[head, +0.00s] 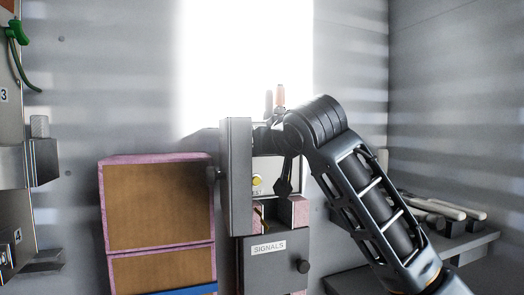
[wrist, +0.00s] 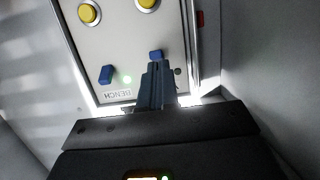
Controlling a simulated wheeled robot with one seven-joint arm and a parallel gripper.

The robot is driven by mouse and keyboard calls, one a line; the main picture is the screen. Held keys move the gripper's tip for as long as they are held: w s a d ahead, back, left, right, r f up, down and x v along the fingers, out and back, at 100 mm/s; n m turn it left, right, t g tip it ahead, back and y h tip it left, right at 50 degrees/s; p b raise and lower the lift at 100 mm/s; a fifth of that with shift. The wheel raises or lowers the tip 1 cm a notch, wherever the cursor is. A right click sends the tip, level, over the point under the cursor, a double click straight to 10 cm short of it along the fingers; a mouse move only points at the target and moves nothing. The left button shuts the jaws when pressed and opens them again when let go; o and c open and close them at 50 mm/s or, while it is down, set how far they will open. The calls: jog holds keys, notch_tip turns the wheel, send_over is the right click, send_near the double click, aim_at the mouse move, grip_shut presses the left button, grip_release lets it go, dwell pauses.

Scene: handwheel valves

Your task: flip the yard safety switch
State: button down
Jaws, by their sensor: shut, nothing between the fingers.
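In the wrist view a pale panel (wrist: 130,45) carries two blue switches, a left one (wrist: 106,75) and a right one (wrist: 155,54). The label under the left switch reads BENCH, upside down. No label reading YARD can be made out; my fingers cover the area below the right switch. My gripper (wrist: 155,68) is shut and empty, its fingertips just below the right switch in the picture. I cannot tell whether they touch it. In the head view my arm hides much of the open box (head: 236,175).
Two yellow buttons (wrist: 88,13) sit at the top of the wrist view. A grey SIGNALS cover (head: 270,265) is below the box. Pink-edged brown boxes (head: 158,205) stand left of it. A shelf with tools (head: 440,210) is at right.

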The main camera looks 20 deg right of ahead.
jog(key=v, duration=0.5)
jog(key=shift+s, duration=0.4)
